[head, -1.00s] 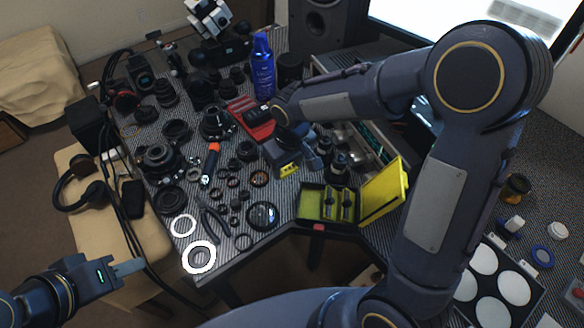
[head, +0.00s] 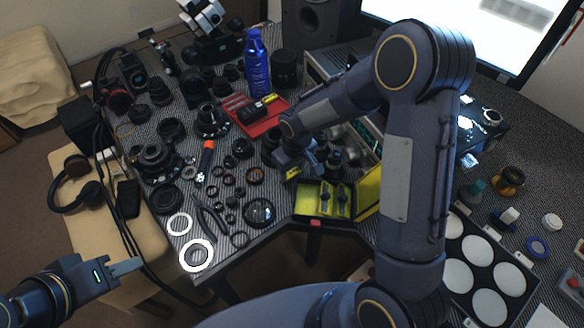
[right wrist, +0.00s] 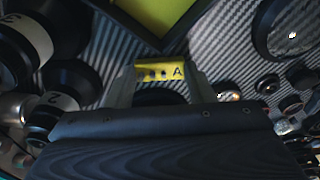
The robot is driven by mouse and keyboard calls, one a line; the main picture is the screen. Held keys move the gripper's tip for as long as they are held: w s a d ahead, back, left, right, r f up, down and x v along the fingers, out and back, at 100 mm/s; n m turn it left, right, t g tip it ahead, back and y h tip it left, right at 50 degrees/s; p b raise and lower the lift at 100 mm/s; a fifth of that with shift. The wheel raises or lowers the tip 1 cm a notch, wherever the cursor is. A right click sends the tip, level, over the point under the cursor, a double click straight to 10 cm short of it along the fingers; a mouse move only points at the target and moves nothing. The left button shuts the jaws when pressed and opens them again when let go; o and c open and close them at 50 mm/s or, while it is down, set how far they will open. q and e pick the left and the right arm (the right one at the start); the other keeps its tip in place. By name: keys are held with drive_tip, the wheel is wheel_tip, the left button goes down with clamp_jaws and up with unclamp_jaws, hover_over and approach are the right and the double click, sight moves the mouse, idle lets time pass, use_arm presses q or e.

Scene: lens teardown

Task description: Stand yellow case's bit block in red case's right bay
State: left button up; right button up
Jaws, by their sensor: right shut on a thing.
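The red case (head: 268,125) lies open at the back middle of the bench. It holds a black piece (head: 247,112) and a small yellow-marked piece (head: 270,98); I cannot tell the bays clearly. The yellow case (head: 312,211) stands open at the front edge, its lid raised on the right. My right gripper (head: 293,174) is just left of and behind the yellow case. It is shut on a yellow bit block marked A (right wrist: 160,74), seen between the fingers in the right wrist view. My left gripper (head: 127,266) is off the bench at lower left, empty; its finger gap is unclear.
Lens rings and small parts crowd the bench left of the yellow case. An orange-handled tool (head: 207,158), a blue spray can (head: 257,62) and a black cylinder (head: 286,68) stand or lie around the red case. A white-disc tray (head: 494,258) is at right.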

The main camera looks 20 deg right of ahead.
drive_tip(key=shift+f, duration=0.2)
drive_tip(key=o, duration=1)
drive_tip(key=shift+r, duration=0.1)
drive_tip(key=shift+c, duration=0.2)
